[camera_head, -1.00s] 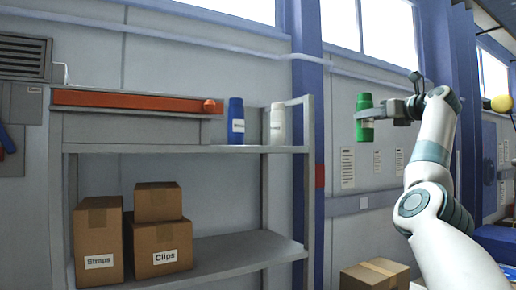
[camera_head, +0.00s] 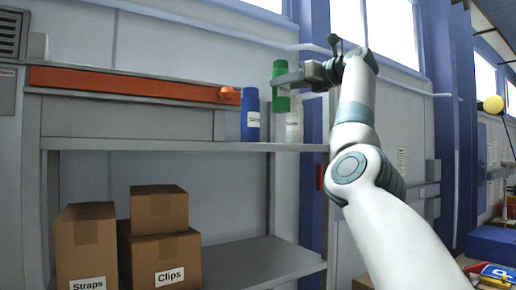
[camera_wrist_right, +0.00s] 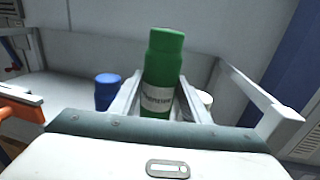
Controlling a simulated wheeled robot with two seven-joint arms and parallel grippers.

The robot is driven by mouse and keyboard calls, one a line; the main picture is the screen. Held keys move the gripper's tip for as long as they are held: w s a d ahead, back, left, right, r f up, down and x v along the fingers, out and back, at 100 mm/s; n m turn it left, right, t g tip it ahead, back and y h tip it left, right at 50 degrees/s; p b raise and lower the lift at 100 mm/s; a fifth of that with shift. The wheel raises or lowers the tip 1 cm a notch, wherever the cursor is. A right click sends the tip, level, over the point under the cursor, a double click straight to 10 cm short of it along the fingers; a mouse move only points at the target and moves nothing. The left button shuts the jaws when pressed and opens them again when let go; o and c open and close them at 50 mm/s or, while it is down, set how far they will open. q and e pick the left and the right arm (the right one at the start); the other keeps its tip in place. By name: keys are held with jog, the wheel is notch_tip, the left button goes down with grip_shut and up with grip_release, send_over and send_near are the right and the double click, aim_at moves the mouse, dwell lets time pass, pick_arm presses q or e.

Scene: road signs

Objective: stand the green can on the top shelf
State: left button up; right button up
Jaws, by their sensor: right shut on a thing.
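My right gripper (camera_head: 283,84) is shut on the green can (camera_head: 280,72). It holds the can upright, in front of and above the right part of the top shelf (camera_head: 180,146). In the right wrist view the green can (camera_wrist_right: 163,65) stands between the two fingers, with its white label facing me. I cannot tell its exact gap to the shelf. My left gripper is not in view.
A blue bottle (camera_head: 250,115) and a white bottle (camera_head: 294,120), partly hidden, stand on the top shelf near the can. An orange bar (camera_head: 130,83) lies along the left. Cardboard boxes (camera_head: 160,255) sit on the lower shelf.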

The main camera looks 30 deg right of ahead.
aim_at(288, 102)
jog(key=shift+r, duration=0.2)
jog(key=shift+s+d+r, duration=0.1)
jog(key=shift+s, duration=0.05)
jog(key=f, duration=0.2)
jog(key=shift+s+f, duration=0.25)
jog(key=shift+f, duration=0.45)
jog(key=shift+s+f, duration=0.1)
jog(key=shift+f, duration=1.2)
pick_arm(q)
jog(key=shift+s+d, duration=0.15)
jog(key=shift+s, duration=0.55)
